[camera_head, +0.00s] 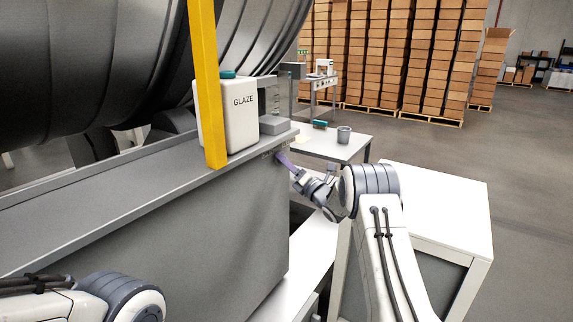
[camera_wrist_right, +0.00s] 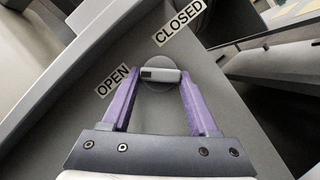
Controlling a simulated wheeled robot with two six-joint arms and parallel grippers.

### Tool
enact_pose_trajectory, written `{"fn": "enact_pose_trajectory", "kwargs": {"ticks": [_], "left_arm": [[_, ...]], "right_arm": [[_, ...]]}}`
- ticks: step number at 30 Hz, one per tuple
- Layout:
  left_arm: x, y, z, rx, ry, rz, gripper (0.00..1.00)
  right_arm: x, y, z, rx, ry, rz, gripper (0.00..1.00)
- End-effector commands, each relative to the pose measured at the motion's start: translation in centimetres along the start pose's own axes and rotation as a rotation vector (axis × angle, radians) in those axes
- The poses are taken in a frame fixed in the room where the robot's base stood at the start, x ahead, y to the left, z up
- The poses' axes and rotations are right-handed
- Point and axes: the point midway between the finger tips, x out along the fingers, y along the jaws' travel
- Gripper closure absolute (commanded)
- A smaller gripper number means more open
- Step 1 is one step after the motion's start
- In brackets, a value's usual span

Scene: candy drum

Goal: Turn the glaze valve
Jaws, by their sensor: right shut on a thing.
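The glaze valve handle (camera_wrist_right: 160,75) is a small light-grey bar with a darker end, set on a round grey disc on the grey panel. In the right wrist view, my right gripper (camera_wrist_right: 160,77) has its purple fingers on both ends of the bar and is shut on it. An OPEN label (camera_wrist_right: 118,82) is to the left and a CLOSED label (camera_wrist_right: 180,23) is above. In the head view, my right gripper (camera_head: 281,158) reaches the end face of the grey housing; the handle is hidden there. The white GLAZE jug (camera_head: 243,127) stands on the housing above. My left gripper is out of view.
A white-topped cabinet (camera_head: 455,205) stands at the right. A side table (camera_head: 318,148) holds a grey cup (camera_head: 344,134). Stacked boxes stand far behind.

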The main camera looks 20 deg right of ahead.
Motion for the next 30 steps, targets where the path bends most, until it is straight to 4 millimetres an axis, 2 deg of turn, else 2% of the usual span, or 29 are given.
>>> {"fn": "enact_pose_trajectory", "kwargs": {"ticks": [8, 18, 23, 30], "left_arm": [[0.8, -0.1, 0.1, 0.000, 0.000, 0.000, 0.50], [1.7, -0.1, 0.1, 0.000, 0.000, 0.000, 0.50], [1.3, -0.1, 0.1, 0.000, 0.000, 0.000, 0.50], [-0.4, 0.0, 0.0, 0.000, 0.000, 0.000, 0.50]], "right_arm": [[-0.1, 0.1, 0.0, 0.103, 0.000, -0.044, 0.96], [0.0, 0.5, 0.2, 0.378, -0.002, -0.157, 0.96], [0.1, 0.7, 0.3, 0.519, -0.002, -0.217, 0.96], [0.2, 1.0, 0.7, 0.730, -0.003, -0.306, 0.96]]}}
